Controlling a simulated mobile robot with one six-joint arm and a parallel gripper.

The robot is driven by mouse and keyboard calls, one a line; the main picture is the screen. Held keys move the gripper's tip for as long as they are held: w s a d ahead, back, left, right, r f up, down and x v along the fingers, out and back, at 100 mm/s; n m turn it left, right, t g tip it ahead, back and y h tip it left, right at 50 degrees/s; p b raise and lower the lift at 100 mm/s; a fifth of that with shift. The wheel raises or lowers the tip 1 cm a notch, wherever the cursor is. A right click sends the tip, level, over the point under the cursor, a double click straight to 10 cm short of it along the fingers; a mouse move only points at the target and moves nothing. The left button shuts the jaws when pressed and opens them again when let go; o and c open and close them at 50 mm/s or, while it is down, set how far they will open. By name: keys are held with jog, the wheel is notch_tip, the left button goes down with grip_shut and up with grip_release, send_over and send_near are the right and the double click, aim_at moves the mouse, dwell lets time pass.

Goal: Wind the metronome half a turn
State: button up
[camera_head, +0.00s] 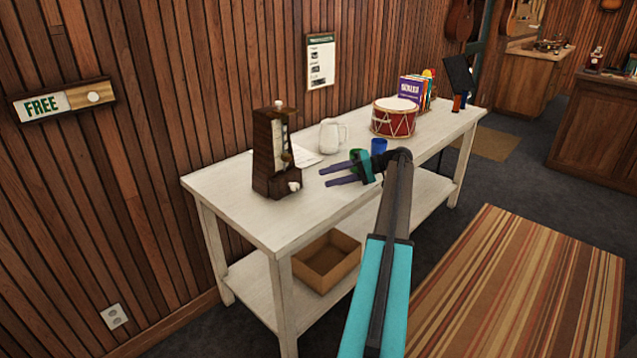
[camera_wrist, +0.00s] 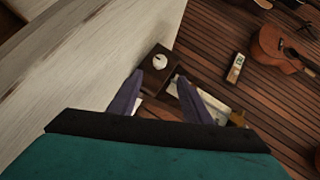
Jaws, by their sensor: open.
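The metronome (camera_head: 275,155) is a dark wooden, tapering box standing upright near the left end of the white table (camera_head: 222,187). A pale winding knob (camera_head: 294,186) sits low on its right side. My gripper (camera_head: 322,177) is open and empty, to the right of the metronome and apart from it, with its fingers pointing at the knob side. In the wrist view my two purple fingers (camera_wrist: 158,82) are spread. Beyond them the dark metronome side (camera_wrist: 150,84) shows with the round white knob (camera_wrist: 160,61) on it.
A white mug (camera_head: 332,136), a blue cup (camera_head: 378,146), a red drum (camera_head: 393,118) and books (camera_head: 414,93) stand farther along the table. A paper sheet (camera_head: 306,155) lies behind the metronome. An open box (camera_head: 327,262) is on the lower shelf.

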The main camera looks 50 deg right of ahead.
jog(key=shift+v, duration=1.25)
